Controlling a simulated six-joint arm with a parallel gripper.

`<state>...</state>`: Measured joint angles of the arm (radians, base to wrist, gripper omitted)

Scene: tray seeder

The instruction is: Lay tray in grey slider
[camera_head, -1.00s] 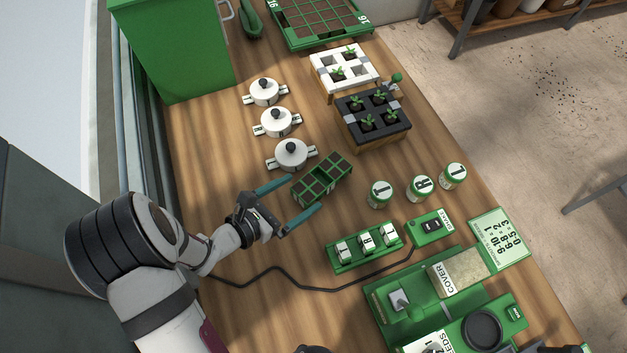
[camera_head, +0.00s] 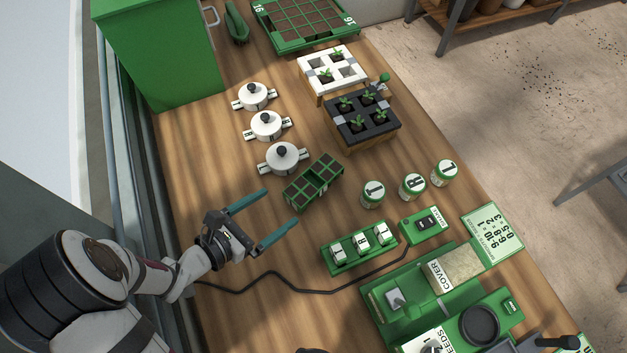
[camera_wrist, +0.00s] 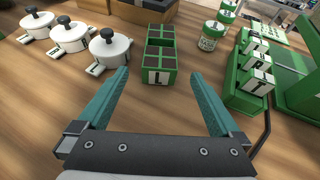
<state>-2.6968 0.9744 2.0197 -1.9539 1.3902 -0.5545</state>
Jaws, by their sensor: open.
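A small green tray (camera_head: 301,198) with dark cells lies on the wooden bench beyond my gripper. In the wrist view the tray (camera_wrist: 158,77) shows a white label with an L on its near end. My gripper (camera_head: 272,216) is open and empty, with teal fingers pointing towards the tray. The tray is ahead of the fingertips, apart from them; in the wrist view it shows between and beyond the fingers. A grey part with a black knob (camera_head: 560,342) is at the bottom right edge, mostly cut off; I cannot tell whether it is the grey slider.
Three white lidded pots (camera_head: 282,159) stand near the tray. Labelled jars (camera_head: 372,194), a green rack of lettered blocks (camera_head: 359,250) and a green machine (camera_head: 440,300) are to the right. Seedling trays (camera_head: 362,120) stand behind. A black cable (camera_head: 300,287) crosses the bench.

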